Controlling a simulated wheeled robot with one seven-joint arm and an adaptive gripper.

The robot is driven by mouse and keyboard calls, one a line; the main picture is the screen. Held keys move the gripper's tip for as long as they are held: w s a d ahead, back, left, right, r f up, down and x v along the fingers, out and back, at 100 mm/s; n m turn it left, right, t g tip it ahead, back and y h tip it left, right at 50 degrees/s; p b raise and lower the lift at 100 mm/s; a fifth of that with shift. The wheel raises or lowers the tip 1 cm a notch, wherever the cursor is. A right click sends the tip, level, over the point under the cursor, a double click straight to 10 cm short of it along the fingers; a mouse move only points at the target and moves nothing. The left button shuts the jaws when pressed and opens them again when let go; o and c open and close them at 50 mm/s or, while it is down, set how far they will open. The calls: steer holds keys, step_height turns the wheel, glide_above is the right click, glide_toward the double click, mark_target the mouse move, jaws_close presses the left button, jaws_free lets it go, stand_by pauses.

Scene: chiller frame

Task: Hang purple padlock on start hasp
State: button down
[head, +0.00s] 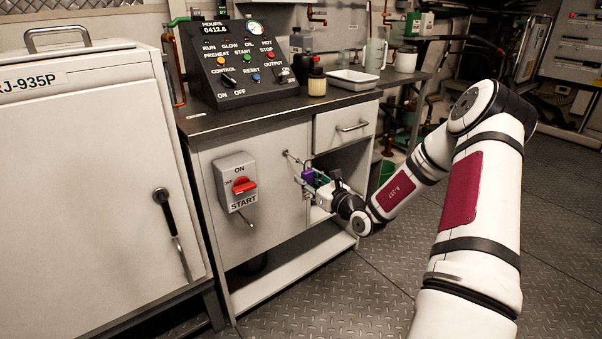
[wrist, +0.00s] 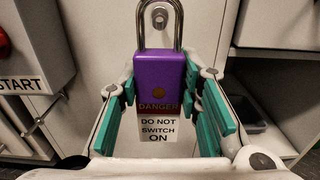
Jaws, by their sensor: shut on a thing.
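The purple padlock (wrist: 160,82) is upright between the teal pads of my gripper (wrist: 165,95), which is shut on it. Its steel shackle points up, and a DANGER / DO NOT SWITCH ON tag (wrist: 159,128) shows below its body. In the head view the padlock (head: 307,175) is small at my gripper (head: 313,179), in front of the cabinet. A round metal hook fitting (wrist: 159,15) shows through the shackle; I cannot tell if the shackle is still around it. The START switch box (head: 237,182), with a red handle, is to the left. A small metal piece (head: 250,222) under it may be the hasp.
The START box also shows at the left edge of the wrist view (wrist: 32,50). A control panel (head: 240,62) stands on the worktop above.

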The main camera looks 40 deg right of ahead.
steer(key=s+p, duration=0.3)
steer(key=s, duration=1.1)
steer(key=shift+d, duration=0.2)
steer(key=shift+s, duration=0.1)
